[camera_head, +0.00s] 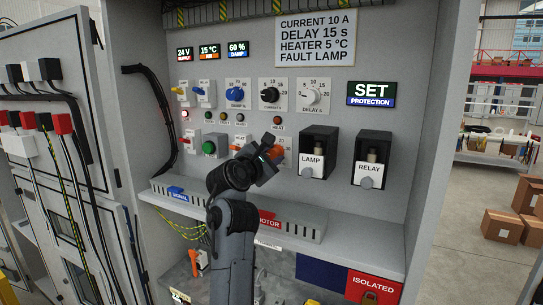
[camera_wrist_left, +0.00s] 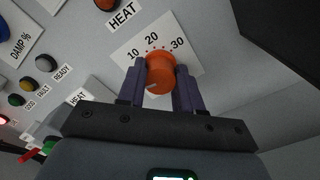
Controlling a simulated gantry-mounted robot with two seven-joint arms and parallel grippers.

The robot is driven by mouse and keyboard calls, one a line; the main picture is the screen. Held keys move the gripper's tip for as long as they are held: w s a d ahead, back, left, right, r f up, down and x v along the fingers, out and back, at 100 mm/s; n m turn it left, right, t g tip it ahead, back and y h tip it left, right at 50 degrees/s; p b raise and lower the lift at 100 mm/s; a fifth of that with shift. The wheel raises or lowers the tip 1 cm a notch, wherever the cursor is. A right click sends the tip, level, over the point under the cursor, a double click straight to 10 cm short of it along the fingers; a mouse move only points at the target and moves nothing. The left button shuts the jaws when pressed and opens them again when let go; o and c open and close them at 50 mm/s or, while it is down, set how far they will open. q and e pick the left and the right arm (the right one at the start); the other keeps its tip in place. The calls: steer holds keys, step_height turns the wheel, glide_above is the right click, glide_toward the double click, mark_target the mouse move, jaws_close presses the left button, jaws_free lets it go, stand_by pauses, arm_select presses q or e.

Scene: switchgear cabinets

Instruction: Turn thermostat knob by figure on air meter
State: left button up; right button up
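The orange thermostat knob (camera_wrist_left: 160,74) sits on a white scale plate marked 10, 20 and 30, under the HEAT lamp. A pale pointer mark shows on its lower left side in the left wrist view. My left gripper (camera_wrist_left: 160,75) has one finger on each side of the knob, with both fingers appearing to touch it. In the head view my left gripper (camera_head: 273,150) partly covers the knob and its plate. The air meter (camera_head: 209,51) is a small display with an orange label, reading 15 °C. My right gripper is in neither view.
A sign (camera_head: 315,38) reads HEATER 5 °C among other lines. Blue (camera_head: 235,94), black (camera_head: 270,95) and white (camera_head: 310,96) knobs sit above. The LAMP (camera_head: 313,165) and RELAY (camera_head: 369,174) blocks stand to the right. A ledge (camera_head: 340,245) juts out below.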

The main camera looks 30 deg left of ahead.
arm_select(q)
steer(key=c, duration=0.4)
steer(key=shift+m, duration=0.4)
steer(key=m+b, duration=0.1)
steer(key=m, duration=0.1)
steer(key=shift+f+m, duration=0.15)
steer(key=shift+m, duration=0.25)
steer(key=m+b, duration=0.1)
steer(key=m, duration=0.4)
steer(key=shift+b, duration=0.4)
steer(key=m, duration=0.5)
steer(key=shift+d+m+b, duration=0.1)
steer(key=shift+m+b, duration=0.3)
steer(key=m, duration=0.5)
steer(key=shift+m, duration=0.3)
